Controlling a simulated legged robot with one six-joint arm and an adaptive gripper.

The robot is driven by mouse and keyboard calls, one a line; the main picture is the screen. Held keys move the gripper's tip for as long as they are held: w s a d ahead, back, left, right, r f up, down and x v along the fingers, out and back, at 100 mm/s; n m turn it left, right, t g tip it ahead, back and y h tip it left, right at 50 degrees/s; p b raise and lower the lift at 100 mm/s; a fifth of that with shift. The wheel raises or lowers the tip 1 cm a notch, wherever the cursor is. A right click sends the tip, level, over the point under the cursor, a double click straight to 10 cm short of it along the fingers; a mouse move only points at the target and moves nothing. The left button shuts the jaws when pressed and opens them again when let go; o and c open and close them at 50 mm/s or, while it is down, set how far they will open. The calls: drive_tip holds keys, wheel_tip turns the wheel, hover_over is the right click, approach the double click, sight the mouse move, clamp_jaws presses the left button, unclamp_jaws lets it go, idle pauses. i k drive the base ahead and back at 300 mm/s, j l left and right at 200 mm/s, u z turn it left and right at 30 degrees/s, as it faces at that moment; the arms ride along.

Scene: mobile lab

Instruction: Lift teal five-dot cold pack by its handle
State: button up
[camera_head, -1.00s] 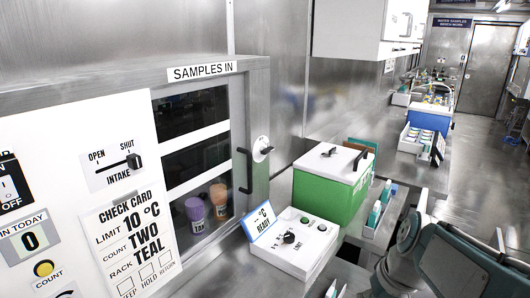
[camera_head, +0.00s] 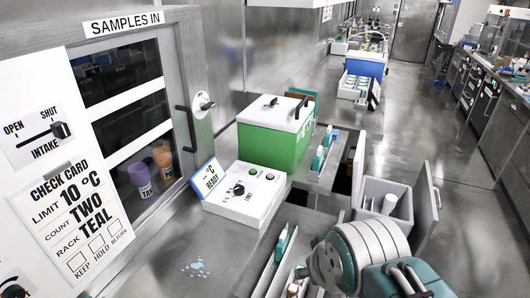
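Teal upright pieces stand in a narrow tray (camera_head: 337,171) beside the green box. One teal piece (camera_head: 318,159) is at the tray's near end, and another (camera_head: 327,137) is farther back. A further teal piece (camera_head: 281,243) stands in a nearer slotted rack (camera_head: 264,280) at the bottom centre. All are too small for me to read dots or make out a handle, so I cannot tell which is the five-dot cold pack. My arm's teal and grey links fill the lower right, over part of the nearer rack's side. My gripper is out of view.
A green cool box (camera_head: 271,146) with a white lid and a white control box (camera_head: 246,192) stand on the steel counter (camera_head: 205,243). A wet patch (camera_head: 196,267) lies in front. An open grey bin (camera_head: 388,199) holds white items. The aisle floor (camera_head: 455,160) is clear.

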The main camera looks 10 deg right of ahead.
sight(282, 246)
drive_tip(key=l+z, duration=0.2)
drive_tip(key=l, duration=0.55)
drive_tip(key=k, duration=0.4)
drive_tip(key=u, duration=0.4)
drive_tip(key=i+l+u, duration=0.1)
drive_tip(key=u, duration=0.35)
drive_tip(key=l+u, duration=0.1)
drive_tip(key=u, duration=0.3)
drive_tip(key=i+l, duration=0.2)
drive_tip(key=l, duration=0.2)
drive_tip(key=i+l, duration=0.15)
drive_tip(key=l, duration=0.2)
drive_tip(key=i+l, duration=0.2)
drive_tip(key=l, duration=0.2)
drive_tip(key=i+l, duration=0.2)
drive_tip(key=l, duration=0.15)
